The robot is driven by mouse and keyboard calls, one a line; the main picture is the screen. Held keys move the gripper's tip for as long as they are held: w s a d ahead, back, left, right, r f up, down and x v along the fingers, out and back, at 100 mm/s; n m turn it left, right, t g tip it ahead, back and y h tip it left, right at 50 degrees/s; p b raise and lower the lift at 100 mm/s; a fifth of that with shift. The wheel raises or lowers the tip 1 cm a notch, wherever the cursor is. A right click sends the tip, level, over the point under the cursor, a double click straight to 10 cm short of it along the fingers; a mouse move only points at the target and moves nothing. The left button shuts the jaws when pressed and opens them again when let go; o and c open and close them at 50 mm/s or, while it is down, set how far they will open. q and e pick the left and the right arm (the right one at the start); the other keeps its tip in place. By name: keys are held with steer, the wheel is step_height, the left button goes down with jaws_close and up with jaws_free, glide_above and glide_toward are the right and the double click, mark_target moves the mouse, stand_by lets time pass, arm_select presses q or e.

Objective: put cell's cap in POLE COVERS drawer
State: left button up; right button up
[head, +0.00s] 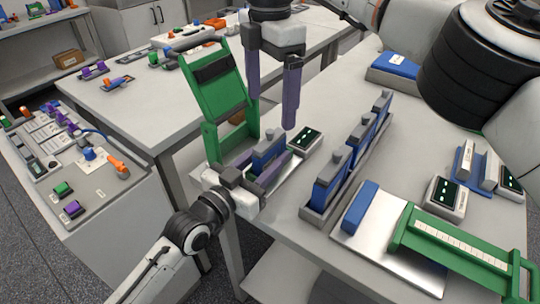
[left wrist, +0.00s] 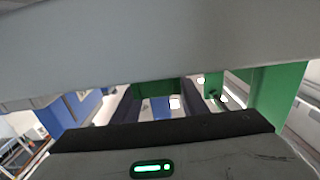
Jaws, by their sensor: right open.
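A blue cell (head: 264,150) with a grey top stands in front of the green hinged frame (head: 217,85). My left gripper (head: 262,164) reaches in low from the left, its purple fingers on either side of this cell. I cannot tell whether they touch it. The left wrist view shows its dark fingers (left wrist: 163,105) apart, with something blue and white between or beyond them. My right gripper (head: 272,108) is open, fingers pointing down above the cell, with nothing between them. I cannot make out a separate cap or a drawer labelled POLE COVERS.
Several blue cells with grey tops (head: 331,178) stand in a grey rack to the right. A small display meter (head: 306,140) sits beside the cell. A metal plate with a green handle frame (head: 455,240) lies front right. A side bench (head: 120,215) with parts stands left.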

mark_target(267, 133)
arm_select(q)
steer(key=shift+w+d, duration=0.1)
steer(key=shift+w, duration=0.1)
steer(key=shift+c, duration=0.3)
jaws_close()
arm_select(e)
steer(key=shift+a+r, duration=0.1)
steer(key=shift+r, duration=0.05)
steer(key=c, duration=0.6)
steer(key=s+a+r+n+t+h, duration=0.1)
steer(key=s+n, duration=0.1)
steer(key=s+a+r+n+t+h, duration=0.1)
steer(key=t, duration=0.1)
steer(key=shift+s+a+r+n, duration=0.35)
steer(key=shift+r+n, duration=0.05)
steer(key=c, duration=0.6)
steer(key=shift+n+t+h, duration=0.4)
steer(key=x, duration=1.1)
steer(key=shift+s+a+f, duration=0.15)
steer(key=shift+s+f, duration=0.15)
steer(key=shift+f, duration=0.05)
